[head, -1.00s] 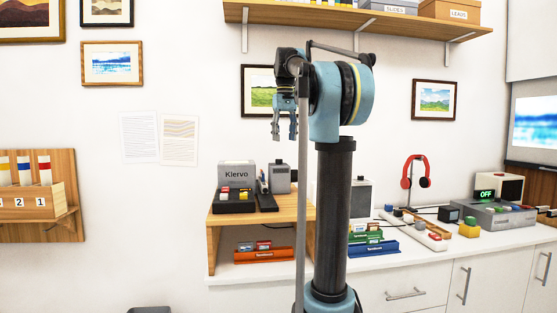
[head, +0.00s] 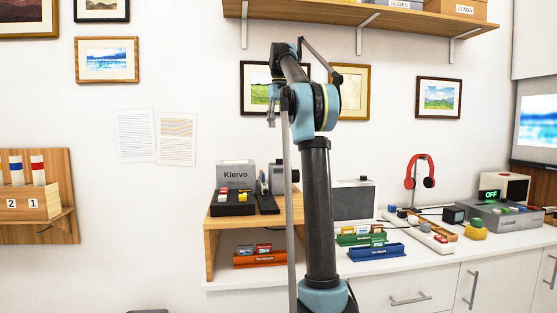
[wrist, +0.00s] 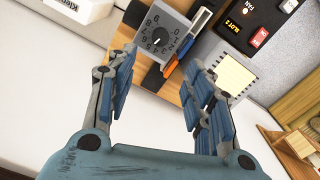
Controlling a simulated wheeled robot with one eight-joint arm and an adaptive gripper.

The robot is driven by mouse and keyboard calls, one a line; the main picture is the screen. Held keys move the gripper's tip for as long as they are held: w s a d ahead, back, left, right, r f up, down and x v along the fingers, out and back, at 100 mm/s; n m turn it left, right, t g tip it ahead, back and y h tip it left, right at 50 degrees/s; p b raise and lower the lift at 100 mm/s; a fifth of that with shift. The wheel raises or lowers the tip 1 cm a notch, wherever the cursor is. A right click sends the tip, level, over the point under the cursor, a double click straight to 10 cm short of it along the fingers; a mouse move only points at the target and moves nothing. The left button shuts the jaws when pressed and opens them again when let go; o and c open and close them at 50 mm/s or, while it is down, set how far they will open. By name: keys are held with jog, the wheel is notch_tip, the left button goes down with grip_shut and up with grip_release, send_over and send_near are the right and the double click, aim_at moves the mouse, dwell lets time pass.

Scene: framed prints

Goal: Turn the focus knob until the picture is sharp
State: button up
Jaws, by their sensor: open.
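A grey box with a round black knob (wrist: 159,42) and a ring of numerals shows in the wrist view. I cannot tell whether this is the focus knob. In the head view a grey box (head: 277,177) stands on the wooden riser, partly hidden behind my arm. A picture on the screen (head: 536,122) at the far right looks blurred, with blue and white bands. My gripper (wrist: 163,60) is open and empty, its fingers spread below and to either side of the knob in the wrist view. In the head view my gripper (head: 271,117) hangs above the riser, in front of a framed print.
The wooden riser (head: 212,243) also holds a Klervo box (head: 236,174) and a black switch panel (head: 233,208). Orange and blue pens (wrist: 171,67) stand beside the knob box.

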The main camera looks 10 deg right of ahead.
aim_at(280, 161)
notch_tip(280, 161, down, 15)
jog(key=shift+s, duration=0.1)
dwell(0.5)
jog(key=c, duration=1.1)
